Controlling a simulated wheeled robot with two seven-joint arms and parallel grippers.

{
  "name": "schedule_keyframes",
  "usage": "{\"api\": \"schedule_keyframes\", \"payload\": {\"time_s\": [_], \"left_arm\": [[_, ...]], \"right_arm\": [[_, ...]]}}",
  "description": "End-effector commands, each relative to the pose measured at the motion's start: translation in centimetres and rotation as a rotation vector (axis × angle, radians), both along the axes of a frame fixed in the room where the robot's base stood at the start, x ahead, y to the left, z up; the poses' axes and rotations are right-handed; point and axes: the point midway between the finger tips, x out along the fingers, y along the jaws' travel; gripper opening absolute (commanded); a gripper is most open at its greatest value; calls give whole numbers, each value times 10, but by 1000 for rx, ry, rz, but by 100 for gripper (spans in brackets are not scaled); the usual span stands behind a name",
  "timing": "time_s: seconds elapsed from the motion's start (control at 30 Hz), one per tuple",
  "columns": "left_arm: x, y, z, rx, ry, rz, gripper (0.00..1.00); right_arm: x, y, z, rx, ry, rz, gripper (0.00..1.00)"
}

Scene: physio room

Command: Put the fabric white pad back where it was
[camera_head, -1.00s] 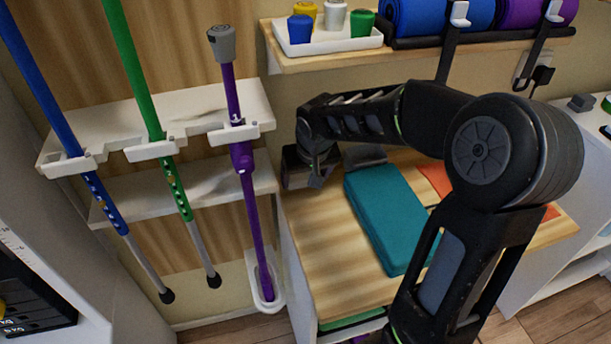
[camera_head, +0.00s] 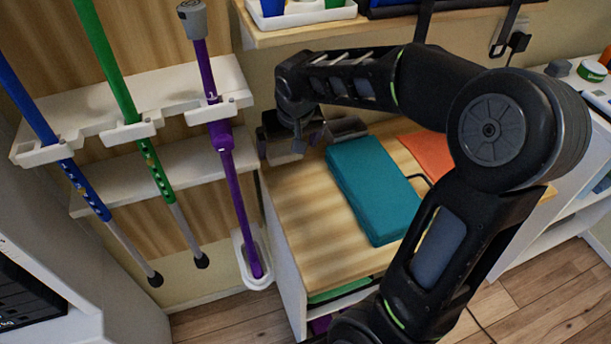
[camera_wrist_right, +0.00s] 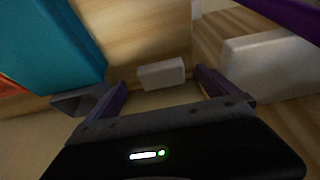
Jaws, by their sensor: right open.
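A small white block (camera_wrist_right: 161,74), which looks like the white pad, shows in the right wrist view at the edge of the wooden top, between the two fingers and apart from them. I cannot make it out in the head view, where the gripper and arm may hide it. My right gripper (camera_head: 284,150) is at the back left corner of the wooden cabinet top, left of the teal block. In the right wrist view the right gripper (camera_wrist_right: 161,82) is open, fingers spread, with nothing held. My left gripper is not in view.
The teal block (camera_head: 374,190) lies on the wooden cabinet top (camera_head: 305,220), with an orange sheet (camera_head: 430,152) behind it. A purple stick (camera_head: 234,180) stands close left of the gripper in a white rack (camera_head: 190,90), beside green and blue sticks. A shelf (camera_head: 300,32) is above.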

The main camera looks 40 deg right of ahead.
Motion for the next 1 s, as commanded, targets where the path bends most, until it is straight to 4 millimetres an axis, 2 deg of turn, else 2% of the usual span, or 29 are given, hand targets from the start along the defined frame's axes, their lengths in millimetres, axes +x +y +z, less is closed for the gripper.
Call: {"api": "schedule_keyframes", "payload": {"time_s": [0.03, 0.1, 0.3, 0.5, 0.7, 1.0], "left_arm": [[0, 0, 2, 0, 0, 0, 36], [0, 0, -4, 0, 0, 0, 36], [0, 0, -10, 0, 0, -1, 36], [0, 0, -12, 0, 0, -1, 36], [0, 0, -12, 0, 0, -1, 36], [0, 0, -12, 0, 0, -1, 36]], "right_arm": [[-3, 2, 13, 0, -6, 1, 98], [-22, 8, 8, 1, -3, 1, 98], [-69, 24, 8, 0, -3, -1, 98], [-103, 36, 9, -1, -3, 0, 98], [-116, 40, 8, -1, -1, 1, 98], [-117, 41, 8, 0, 0, 1, 98]]}}
